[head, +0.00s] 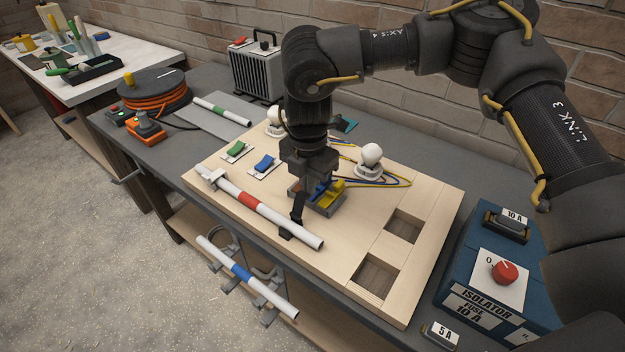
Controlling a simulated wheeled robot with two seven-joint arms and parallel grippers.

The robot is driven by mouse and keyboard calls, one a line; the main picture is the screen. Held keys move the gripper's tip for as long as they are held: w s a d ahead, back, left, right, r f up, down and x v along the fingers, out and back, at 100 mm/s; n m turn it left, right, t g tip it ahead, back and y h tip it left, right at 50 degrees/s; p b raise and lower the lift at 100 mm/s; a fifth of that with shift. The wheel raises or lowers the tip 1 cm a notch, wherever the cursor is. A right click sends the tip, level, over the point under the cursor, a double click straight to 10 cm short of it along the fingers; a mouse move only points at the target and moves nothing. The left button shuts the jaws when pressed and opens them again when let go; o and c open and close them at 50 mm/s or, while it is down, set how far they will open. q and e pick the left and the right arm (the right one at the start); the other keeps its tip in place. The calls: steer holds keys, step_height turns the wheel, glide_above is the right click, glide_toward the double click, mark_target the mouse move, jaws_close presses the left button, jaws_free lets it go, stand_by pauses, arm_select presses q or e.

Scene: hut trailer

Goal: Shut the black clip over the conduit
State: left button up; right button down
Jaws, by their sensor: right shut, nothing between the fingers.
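The white conduit with a red band (249,201) lies along the front of the wooden board. The black clip (297,212) is near its right end, with its base at the conduit's near side. Its long black flap crosses the conduit in the picture and reaches up beyond it, so it looks raised, not flat over the conduit. My right gripper (307,187) points down, shut and empty, just behind the clip and close to the flap's upper end. Whether it touches the flap cannot be told. My left gripper is out of view.
A grey box with blue and yellow parts (328,206) stands right behind the clip. A lamp holder with a white bulb (371,158) and loose wires lie further back. Two square openings (376,276) are at the right. A blue isolator box (478,285) stands beyond the board.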

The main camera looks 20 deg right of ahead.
steer(key=shift+s+a, duration=0.95)
steer(key=shift+a, duration=0.25)
steer(key=shift+s+a, duration=0.95)
steer(key=shift+a, duration=0.2)
steer(key=shift+r, duration=0.1)
steer(key=shift+w+d+r+p, duration=0.1)
steer(key=shift+r+p, duration=0.7)
steer(key=shift+r, duration=0.4)
steer(key=shift+w+d+r+p, duration=0.1)
steer(key=shift+r+p, duration=0.65)
steer(key=shift+r, duration=0.45)
steer(key=shift+s+a, duration=0.1)
steer(key=shift+s, duration=0.05)
steer(key=shift+s+a, duration=0.5)
steer(key=shift+a, duration=0.2)
